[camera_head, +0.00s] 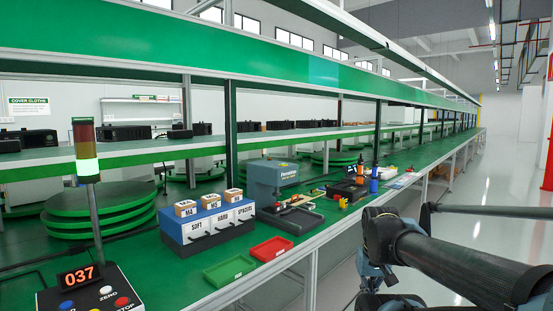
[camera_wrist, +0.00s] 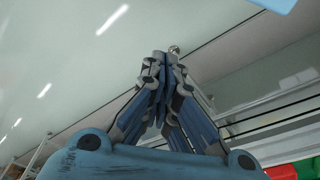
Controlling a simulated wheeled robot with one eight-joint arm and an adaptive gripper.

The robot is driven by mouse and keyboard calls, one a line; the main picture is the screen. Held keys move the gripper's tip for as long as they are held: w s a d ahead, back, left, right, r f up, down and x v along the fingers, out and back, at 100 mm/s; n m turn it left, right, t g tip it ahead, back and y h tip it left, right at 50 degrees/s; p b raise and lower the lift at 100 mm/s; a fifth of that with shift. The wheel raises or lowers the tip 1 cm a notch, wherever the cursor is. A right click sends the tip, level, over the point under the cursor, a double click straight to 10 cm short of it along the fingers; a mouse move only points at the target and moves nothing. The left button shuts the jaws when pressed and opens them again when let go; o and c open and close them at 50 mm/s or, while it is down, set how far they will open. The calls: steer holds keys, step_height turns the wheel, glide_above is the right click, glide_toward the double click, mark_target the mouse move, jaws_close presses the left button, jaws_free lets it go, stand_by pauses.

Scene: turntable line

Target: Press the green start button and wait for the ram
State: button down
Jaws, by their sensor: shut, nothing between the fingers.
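A black control box (camera_head: 84,297) stands at the lower left of the head view, cut off by the frame's edge. It shows a red 037 display (camera_head: 77,275), a white ZERO button (camera_head: 106,291), a red STOP button (camera_head: 122,302) and a blue button (camera_head: 67,305). I cannot make out a green start button on the visible part. A grey-blue press-like machine (camera_head: 265,180) stands on the bench farther back; its ram is not clear. My gripper (camera_wrist: 162,58) is shut and empty in the wrist view, away from the control box. My arm reaches in at the lower right of the head view.
A stack light (camera_head: 86,150) with its lowest segment lit stands by the control box. Labelled bins (camera_head: 208,233), a green tray (camera_head: 229,271) and a red tray (camera_head: 271,248) sit on the green bench (camera_head: 150,270). The aisle floor (camera_head: 500,160) at right looks clear.

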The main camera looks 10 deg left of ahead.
steer(key=shift+w+d, duration=0.1)
steer(key=w+a+r+n+t+y, duration=0.1)
steer(key=w+a+r, duration=0.6)
steer(key=w+r, duration=0.7)
steer(key=w+a+r+n+t+y, duration=0.1)
steer(key=w+a+r+n+y, duration=0.2)
steer(key=w+r, duration=1.1)
steer(key=w+a+r+n+t+y, duration=0.1)
steer(key=w+a+r+n+y, duration=0.2)
steer(key=w+a+r+n, duration=0.3)
steer(key=w+a+r, duration=0.3)
steer(key=w+r, duration=0.1)
steer(key=w, duration=0.2)
steer(key=w+a+r, duration=0.2)
steer(key=w+r, duration=0.2)
steer(key=w, duration=0.2)
steer(key=shift+w+a+r, duration=0.15)
steer(key=shift+w+a, duration=0.25)
